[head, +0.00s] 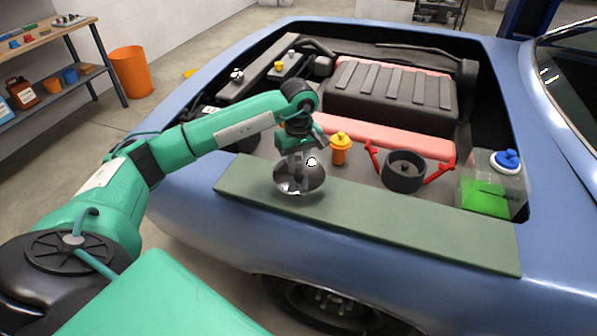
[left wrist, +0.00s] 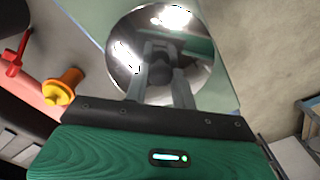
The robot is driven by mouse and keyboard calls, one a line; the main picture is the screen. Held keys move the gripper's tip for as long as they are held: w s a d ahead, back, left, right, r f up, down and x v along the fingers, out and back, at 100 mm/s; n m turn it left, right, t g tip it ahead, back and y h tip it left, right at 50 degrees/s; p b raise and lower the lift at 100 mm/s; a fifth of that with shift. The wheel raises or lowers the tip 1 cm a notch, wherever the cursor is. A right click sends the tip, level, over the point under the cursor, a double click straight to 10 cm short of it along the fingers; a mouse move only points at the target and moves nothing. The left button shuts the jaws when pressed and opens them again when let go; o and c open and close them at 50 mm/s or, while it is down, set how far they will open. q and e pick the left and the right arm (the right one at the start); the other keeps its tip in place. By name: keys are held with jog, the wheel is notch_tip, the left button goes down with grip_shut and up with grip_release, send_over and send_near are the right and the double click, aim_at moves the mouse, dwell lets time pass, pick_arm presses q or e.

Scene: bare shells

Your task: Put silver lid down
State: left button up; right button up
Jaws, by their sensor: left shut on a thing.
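The silver lid (head: 288,182) is a round, shiny disc at the left part of the green mat (head: 400,222) on the car's fender. My left gripper (head: 299,172) is above it, pointing down, and shut on it. In the left wrist view the silver lid (left wrist: 125,60) shows beyond the two fingers of my left gripper (left wrist: 160,78), with reflections on its face. The fingers hide part of it. I cannot tell whether the lid touches the mat. My right gripper is not in view.
A yellow cap (head: 340,147) stands behind the mat, near my gripper. A black round opening (head: 403,171) with red arms and a tank with a blue cap (head: 507,160) are further right. The mat's middle and right are clear.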

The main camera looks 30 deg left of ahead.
aim_at(299, 176)
pick_arm(q)
notch_tip(299, 176, down, 4)
jog(key=shift+f+p, duration=0.2)
jog(key=shift+p, duration=0.4)
jog(key=shift+f, duration=0.35)
jog(key=shift+f+b, duration=0.2)
jog(key=shift+b, duration=0.1)
jog(key=o, duration=1)
jog(key=shift+r, duration=0.1)
